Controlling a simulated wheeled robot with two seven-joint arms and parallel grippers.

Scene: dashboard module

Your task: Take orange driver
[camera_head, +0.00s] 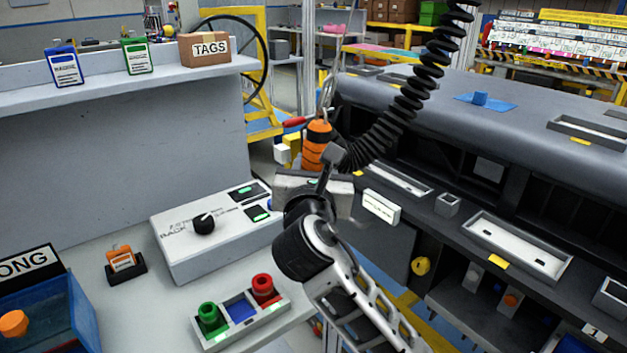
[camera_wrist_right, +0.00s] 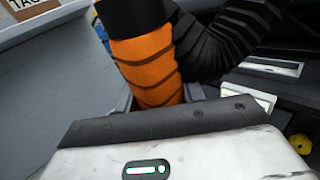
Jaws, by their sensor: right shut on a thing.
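The orange driver (camera_head: 316,146) has an orange body with black bands. It hangs upright from a hook beside a black coiled hose, between the workbench and the dashboard module. My right gripper (camera_head: 318,172) is at its lower part and shut on it. In the right wrist view the driver (camera_wrist_right: 151,68) stands just beyond the gripper body, with dark finger parts (camera_wrist_right: 158,103) on both sides of its lower end. The fingertips are mostly hidden behind the gripper housing. My left gripper is not in view.
The dashboard module (camera_head: 520,245) lies to the right. On the bench at left are a white control box (camera_head: 215,230), a tray with green and red pieces (camera_head: 240,312), an orange item in a black holder (camera_head: 123,262) and a blue bin (camera_head: 60,310). The black coiled hose (camera_head: 405,105) runs up right.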

